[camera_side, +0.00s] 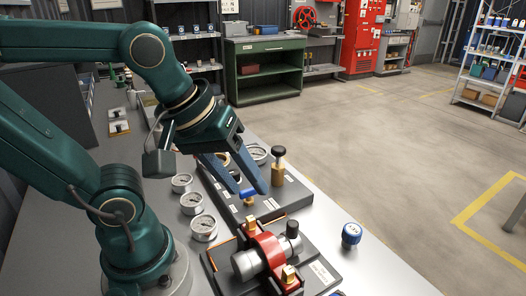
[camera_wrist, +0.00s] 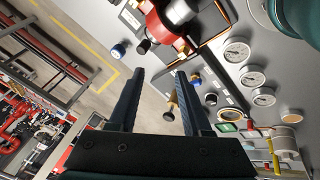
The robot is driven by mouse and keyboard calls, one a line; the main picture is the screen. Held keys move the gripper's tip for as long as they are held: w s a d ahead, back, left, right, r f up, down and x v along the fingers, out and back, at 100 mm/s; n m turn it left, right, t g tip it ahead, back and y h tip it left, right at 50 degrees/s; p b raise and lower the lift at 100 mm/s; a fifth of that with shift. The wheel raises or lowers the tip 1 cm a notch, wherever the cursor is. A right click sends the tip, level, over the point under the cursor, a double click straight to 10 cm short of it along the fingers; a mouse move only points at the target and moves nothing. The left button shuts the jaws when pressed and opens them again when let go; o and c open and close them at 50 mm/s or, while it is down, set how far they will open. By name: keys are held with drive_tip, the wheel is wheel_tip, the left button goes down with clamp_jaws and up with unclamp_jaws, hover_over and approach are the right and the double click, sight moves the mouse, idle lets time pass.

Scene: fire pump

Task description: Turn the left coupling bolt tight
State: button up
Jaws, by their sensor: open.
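A red coupling (camera_side: 268,248) clamps around a silver pipe on a dark base plate at the front of the bench. One brass bolt (camera_side: 252,229) stands at its far end and another brass bolt (camera_side: 289,275) at its near end. The red coupling also shows at the top of the wrist view (camera_wrist: 158,27), cut by the edge. My gripper (camera_side: 249,190) is open, its two blue fingers pointing down beyond the coupling, near a small blue-handled valve (camera_side: 248,195). In the wrist view my gripper (camera_wrist: 158,74) shows nothing held. Its fingertips appear apart from the coupling bolts.
A brass fitting with a black knob (camera_side: 278,168) stands just right of my fingers. Several pressure gauges (camera_side: 204,228) line the left side. A blue-capped round part (camera_side: 352,234) sits near the bench's right edge. Bare bench (camera_side: 365,275) lies to its front.

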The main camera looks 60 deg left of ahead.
drive_tip(key=w+d+n+g, duration=0.2)
drive_tip(key=w+d+n, duration=0.15)
drive_tip(key=n, duration=0.45)
drive_tip(key=n+g, duration=0.2)
drive_tip(key=g, duration=0.1)
hover_over(289, 270)
wheel_tip(289, 270, down, 5)
drive_tip(key=shift+w+a+f, duration=0.1)
drive_tip(key=shift+a, duration=0.05)
drive_tip(key=shift+f, duration=2.6)
drive_tip(key=shift+c, duration=0.3)
clamp_jaws()
